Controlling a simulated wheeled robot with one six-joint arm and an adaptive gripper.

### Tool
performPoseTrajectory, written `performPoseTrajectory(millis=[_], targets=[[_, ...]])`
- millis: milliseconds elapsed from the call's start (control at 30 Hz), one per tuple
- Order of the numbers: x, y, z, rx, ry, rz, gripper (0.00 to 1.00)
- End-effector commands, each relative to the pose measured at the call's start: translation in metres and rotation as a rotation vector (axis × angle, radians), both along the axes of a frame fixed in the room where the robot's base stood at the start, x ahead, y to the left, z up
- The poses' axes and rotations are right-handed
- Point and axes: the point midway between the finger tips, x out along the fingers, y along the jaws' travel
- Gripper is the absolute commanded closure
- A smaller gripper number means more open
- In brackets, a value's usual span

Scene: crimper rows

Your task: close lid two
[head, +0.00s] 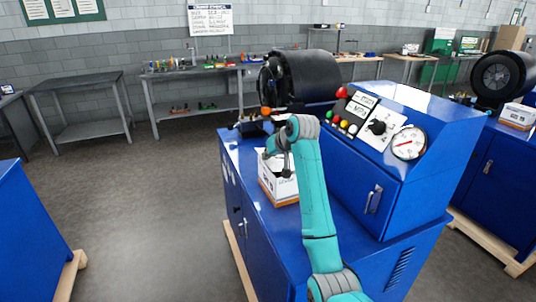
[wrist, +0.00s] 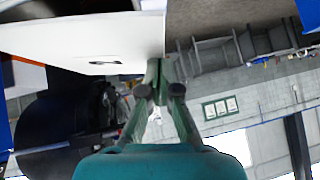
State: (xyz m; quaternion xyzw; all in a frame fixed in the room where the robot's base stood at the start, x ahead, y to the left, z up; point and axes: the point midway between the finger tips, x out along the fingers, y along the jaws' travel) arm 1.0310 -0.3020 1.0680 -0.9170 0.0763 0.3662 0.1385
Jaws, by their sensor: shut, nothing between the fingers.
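A white carton (head: 275,190) with an orange band near its base stands on the blue crimper bench, left of the control cabinet. My gripper (head: 284,172) is at the carton's top, partly in front of it. In the wrist view, my gripper (wrist: 158,66) is shut with nothing between its fingers. A white panel (wrist: 85,38) with a small black mark fills the upper left there; its edge lies right beside the fingertips. I cannot tell if they touch it. Which flap of the carton is lid two cannot be told, and my gripper hides part of the carton's top.
A blue control cabinet (head: 350,172) with a gauge and buttons stands just right of my arm. A black crimper head (head: 305,78) is behind the carton. Another carton (head: 517,115) sits on the bench at far right. Floor is free at left.

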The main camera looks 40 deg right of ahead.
Motion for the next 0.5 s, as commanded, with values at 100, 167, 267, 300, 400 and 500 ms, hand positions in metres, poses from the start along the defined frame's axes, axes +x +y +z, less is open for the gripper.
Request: performPoseTrajectory(millis=[100, 167, 267, 300, 400, 500], targets=[[0.002, 0.006, -0.010, -0.064, 0.017, 0.003, 1.00], [0.002, 0.008, -0.017, -0.094, 0.026, 0.002, 1.00], [0.002, 0.010, -0.027, -0.101, 0.027, 0.002, 1.00], [0.002, 0.010, -0.029, -0.101, 0.026, 0.002, 1.00], [0.003, 0.010, -0.030, -0.101, 0.026, 0.001, 1.00], [0.002, 0.011, -0.030, -0.100, 0.027, 0.001, 1.00]])
